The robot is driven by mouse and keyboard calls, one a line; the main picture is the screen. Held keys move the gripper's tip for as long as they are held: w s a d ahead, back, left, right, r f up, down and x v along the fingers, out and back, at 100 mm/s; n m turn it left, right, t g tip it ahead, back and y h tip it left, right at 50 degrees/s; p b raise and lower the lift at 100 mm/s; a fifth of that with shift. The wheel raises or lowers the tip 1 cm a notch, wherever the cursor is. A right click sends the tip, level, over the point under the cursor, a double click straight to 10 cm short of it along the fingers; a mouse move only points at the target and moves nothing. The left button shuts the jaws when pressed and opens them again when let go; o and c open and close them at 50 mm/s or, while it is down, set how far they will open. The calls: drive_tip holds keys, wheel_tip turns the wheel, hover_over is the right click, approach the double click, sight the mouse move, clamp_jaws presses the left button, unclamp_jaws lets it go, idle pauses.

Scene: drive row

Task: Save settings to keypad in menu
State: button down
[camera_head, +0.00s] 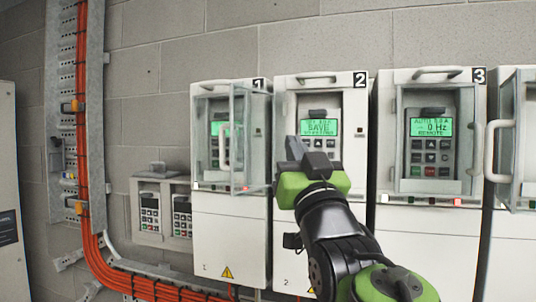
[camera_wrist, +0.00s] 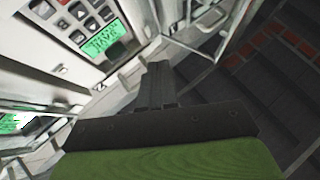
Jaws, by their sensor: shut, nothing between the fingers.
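Drive 2 (camera_head: 290,240) is a tall white cabinet with a recessed keypad (camera_head: 331,143) in its upper part. Its green screen (camera_head: 319,127) reads SAVE on the middle line; the smaller lines are too blurred to read. My gripper (camera_head: 297,150) is shut and empty, in front of the lower left of this keypad, hiding some of its keys. In the wrist view my shut fingers (camera_wrist: 157,77) point toward the cabinet fronts. A keypad (camera_wrist: 82,17) with a green screen (camera_wrist: 101,39) reading SAVE lies up and left of them. I cannot tell any contact with a key.
Drive 1 (camera_head: 228,235) has its clear door (camera_head: 251,140) swung out, left of my gripper. Drive 3 (camera_head: 425,240) shows 0 Hz and a red light. A fourth drive (camera_head: 520,230) has an open door at right. Two small keypads (camera_head: 150,212) and orange cables (camera_head: 82,130) are at left.

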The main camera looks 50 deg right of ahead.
drive_tip(key=shift+s+r, duration=0.1)
drive_tip(key=shift+s, duration=0.05)
drive_tip(key=p, duration=0.3)
approach(298, 130)
wheel_tip(298, 130, up, 2)
drive_tip(key=w, duration=0.2)
drive_tip(key=shift+w+d+r, duration=0.1)
drive_tip(key=shift+d+r, duration=0.15)
drive_tip(key=shift+d, duration=0.35)
idle(1.4)
drive_tip(key=shift+w+d, duration=0.15)
drive_tip(key=shift+d, duration=0.25)
